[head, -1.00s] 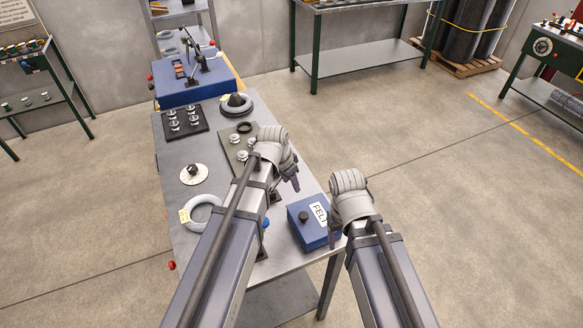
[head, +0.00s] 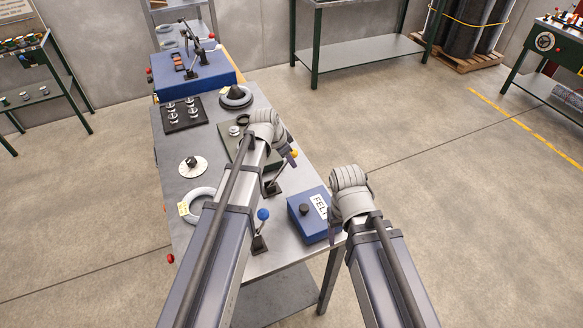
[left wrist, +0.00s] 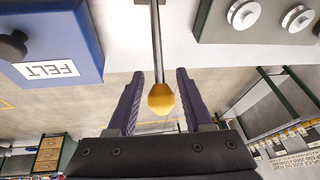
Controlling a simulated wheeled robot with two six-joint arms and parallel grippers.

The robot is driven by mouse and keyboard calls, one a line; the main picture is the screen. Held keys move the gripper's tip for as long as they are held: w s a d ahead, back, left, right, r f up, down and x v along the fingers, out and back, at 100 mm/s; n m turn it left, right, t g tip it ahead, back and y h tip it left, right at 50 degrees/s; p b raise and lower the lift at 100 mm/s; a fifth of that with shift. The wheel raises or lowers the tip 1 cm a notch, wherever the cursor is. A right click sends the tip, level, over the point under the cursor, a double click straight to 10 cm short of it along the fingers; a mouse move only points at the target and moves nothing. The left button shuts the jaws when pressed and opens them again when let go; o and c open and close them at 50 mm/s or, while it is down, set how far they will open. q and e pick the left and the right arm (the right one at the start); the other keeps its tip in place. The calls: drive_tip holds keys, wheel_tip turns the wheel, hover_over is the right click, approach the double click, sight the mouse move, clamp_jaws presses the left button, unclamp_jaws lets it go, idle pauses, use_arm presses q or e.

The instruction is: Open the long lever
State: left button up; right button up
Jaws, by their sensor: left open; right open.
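A lever with a yellow knob (head: 294,153) stands on the near right part of the grey workbench. Its slim rod (left wrist: 155,40) and yellow knob (left wrist: 161,99) show in the left wrist view. My left gripper (head: 287,161) is at this knob. Its purple fingers are open, one on each side of the knob, with gaps visible. A second lever with a blue knob (head: 263,214) stands nearer, beside my left forearm. My right gripper (head: 336,231) is open and empty off the bench's right edge, beside the blue FELT box (head: 312,213).
A dark green plate (head: 232,147) with metal discs lies left of my left gripper. A grey ring (head: 197,203), white disc (head: 193,167), black tray (head: 180,115) and blue machine (head: 197,80) are also on the workbench (head: 224,173). Open floor lies right.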

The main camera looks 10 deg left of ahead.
use_arm(q)
drive_tip(key=b+x, duration=0.3)
drive_tip(key=x, duration=0.1)
drive_tip(key=shift+f, duration=0.2)
drive_tip(key=shift+d, duration=0.1)
drive_tip(key=shift+r, duration=0.1)
drive_tip(key=shift+c, duration=0.2)
clamp_jaws()
drive_tip(key=shift+w, duration=0.1)
idle(0.8)
